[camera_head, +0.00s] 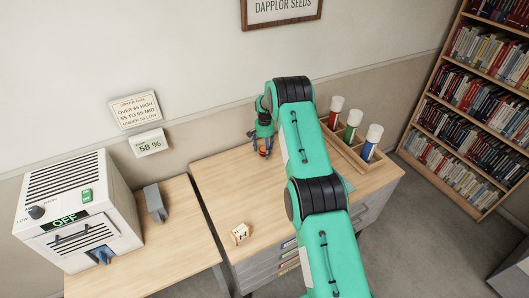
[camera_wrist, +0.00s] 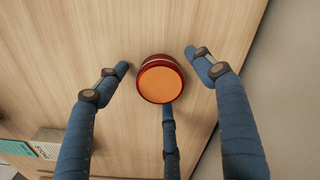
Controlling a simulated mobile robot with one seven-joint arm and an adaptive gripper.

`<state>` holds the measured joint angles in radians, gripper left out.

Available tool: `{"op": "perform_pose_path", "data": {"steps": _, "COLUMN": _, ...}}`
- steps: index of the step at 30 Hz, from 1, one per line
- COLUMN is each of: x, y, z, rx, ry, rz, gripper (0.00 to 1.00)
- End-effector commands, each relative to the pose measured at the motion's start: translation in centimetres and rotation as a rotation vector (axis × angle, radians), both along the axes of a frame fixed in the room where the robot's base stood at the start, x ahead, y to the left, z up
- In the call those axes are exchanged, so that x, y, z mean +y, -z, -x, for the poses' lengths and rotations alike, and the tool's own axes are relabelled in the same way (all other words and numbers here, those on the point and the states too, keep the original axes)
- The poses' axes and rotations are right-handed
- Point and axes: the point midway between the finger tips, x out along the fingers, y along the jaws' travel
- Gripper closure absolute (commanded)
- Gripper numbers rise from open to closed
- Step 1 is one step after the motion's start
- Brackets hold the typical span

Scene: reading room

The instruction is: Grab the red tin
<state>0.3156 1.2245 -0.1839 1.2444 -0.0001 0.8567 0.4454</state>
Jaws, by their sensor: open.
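The red tin (camera_wrist: 160,80) is short and round, with dark red sides and an orange top, standing on the wooden desk. In the head view the tin (camera_head: 264,153) shows small and partly hidden among my fingers near the back of the desk. My gripper (camera_wrist: 160,74) has three blue fingers spread open around the tin. Two fingertips are at its left and right with gaps. The third finger comes from below in the wrist view and overlaps or meets the tin's near edge; I cannot tell whether it touches. In the head view my gripper (camera_head: 263,143) points down.
A wooden rack (camera_head: 345,151) with red, green and blue white-capped containers stands right of my arm. A white dryer reading OFF (camera_head: 75,215) and a grey block (camera_head: 155,203) stand on the left table. The wall is close behind.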

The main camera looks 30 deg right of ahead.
Motion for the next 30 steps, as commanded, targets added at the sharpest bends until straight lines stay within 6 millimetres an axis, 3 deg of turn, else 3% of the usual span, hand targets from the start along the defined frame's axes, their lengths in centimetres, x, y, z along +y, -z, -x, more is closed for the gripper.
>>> {"op": "perform_pose_path", "data": {"steps": 8, "x": -0.01, "y": -0.01, "z": -0.01, "rx": 0.000, "ry": 0.000, "rz": 0.000, "gripper": 0.34}}
{"op": "perform_pose_path", "data": {"steps": 15, "x": 0.00, "y": -0.01, "z": 0.00, "rx": 0.000, "ry": 0.000, "rz": 0.000, "gripper": 0.82}}
{"op": "perform_pose_path", "data": {"steps": 30, "x": -0.01, "y": -0.35, "z": -0.04, "rx": -0.001, "ry": 0.000, "rz": 0.001, "gripper": 0.83}}
